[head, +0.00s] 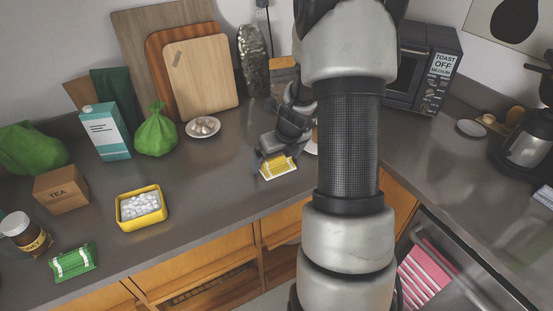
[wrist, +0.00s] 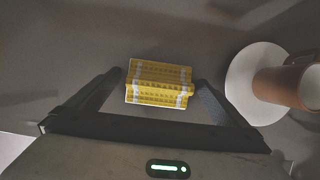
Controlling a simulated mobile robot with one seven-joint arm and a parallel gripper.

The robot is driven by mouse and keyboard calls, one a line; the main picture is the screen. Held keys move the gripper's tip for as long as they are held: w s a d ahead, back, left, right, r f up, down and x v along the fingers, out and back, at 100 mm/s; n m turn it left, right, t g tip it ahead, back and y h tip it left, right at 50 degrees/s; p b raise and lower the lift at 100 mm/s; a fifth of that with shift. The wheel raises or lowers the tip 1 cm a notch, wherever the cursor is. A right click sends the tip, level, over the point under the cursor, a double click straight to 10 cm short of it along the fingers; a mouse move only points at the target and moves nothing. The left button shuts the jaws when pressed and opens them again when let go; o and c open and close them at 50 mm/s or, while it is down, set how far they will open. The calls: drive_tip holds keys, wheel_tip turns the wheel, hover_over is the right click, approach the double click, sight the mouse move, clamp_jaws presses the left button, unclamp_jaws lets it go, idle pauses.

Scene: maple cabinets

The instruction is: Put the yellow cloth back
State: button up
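The yellow cloth (head: 278,166) is a small folded bundle with pale bands near its ends. It lies on the grey counter just below my gripper (head: 274,153) in the head view. In the wrist view the yellow cloth (wrist: 160,82) sits between the two fingers of my gripper (wrist: 159,76). One finger is on each side, with a narrow gap at each end of the cloth. My gripper looks open around it. In the head view the fingertips are largely hidden.
A white saucer (wrist: 243,85) with a brown cup (wrist: 288,83) stands close to the right finger. A yellow tub (head: 141,221), a green cloth-like bundle (head: 73,262) and a bowl (head: 203,127) are to the left. A toaster oven (head: 421,70) stands at the right.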

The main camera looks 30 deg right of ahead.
drive_tip(key=shift+r, duration=0.45)
drive_tip(key=p+v, duration=0.2)
drive_tip(key=v, duration=0.9)
drive_tip(key=shift+s+r+p, duration=0.2)
drive_tip(key=shift+p, duration=0.15)
drive_tip(key=s+a+r+n+p, duration=0.2)
drive_tip(key=s+a+r+n, duration=0.3)
drive_tip(key=a+r+n, duration=0.95)
drive_tip(key=s+a+r+n, duration=0.1)
drive_tip(key=s+r+n, duration=0.1)
drive_tip(key=s+n, duration=0.4)
drive_tip(key=s+a+r+n+t, duration=0.1)
drive_tip(key=s+n, duration=0.6)
drive_tip(key=n, duration=0.7)
drive_tip(key=shift+a+r+p, duration=0.45)
drive_tip(key=shift+a+r, duration=0.25)
drive_tip(key=shift+r, duration=0.2)
drive_tip(key=shift+s, duration=0.15)
